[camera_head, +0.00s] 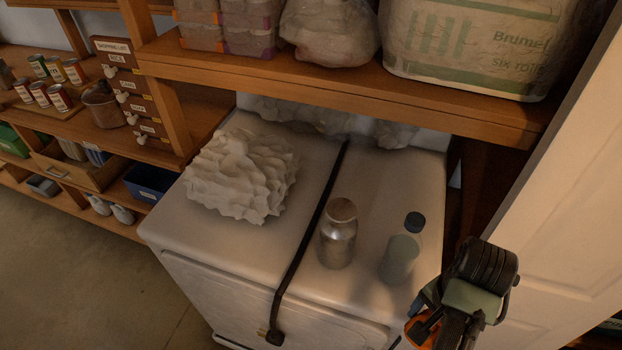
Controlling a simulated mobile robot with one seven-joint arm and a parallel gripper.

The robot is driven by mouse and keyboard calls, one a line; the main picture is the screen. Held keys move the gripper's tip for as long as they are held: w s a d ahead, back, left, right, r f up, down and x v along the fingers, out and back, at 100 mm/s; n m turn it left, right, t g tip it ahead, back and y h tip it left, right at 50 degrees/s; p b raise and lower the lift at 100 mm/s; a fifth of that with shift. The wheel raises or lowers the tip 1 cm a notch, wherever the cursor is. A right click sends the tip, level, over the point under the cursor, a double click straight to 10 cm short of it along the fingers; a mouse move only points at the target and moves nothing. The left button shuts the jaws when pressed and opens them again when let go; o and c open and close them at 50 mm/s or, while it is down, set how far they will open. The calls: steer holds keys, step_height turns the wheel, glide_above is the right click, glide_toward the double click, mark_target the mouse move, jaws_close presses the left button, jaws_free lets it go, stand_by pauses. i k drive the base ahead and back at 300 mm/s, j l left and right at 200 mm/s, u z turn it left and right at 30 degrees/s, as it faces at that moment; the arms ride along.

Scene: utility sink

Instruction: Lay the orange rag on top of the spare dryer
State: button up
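The spare dryer appears to be the white box-shaped appliance (235,268) under the wooden shelf, with a black strap across its top. My arm's end (440,318) is at the lower right, in front of the dryer's right front corner. Its fingertips are not clearly visible, so I cannot tell whether it is open or shut. A small orange patch (421,331) shows at my gripper; it may be part of the orange rag, but I cannot tell. No other orange cloth shows.
On the dryer top, a crumpled white heap (240,177) is left of the strap. A corked jar (338,236) and a dark-capped bottle (401,255) stand right of it. The wooden shelf (350,92) overhangs the back. A white door panel (560,210) is at right.

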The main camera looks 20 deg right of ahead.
mark_target(373, 218)
steer(key=i+l, duration=0.65)
steer(key=l, duration=0.15)
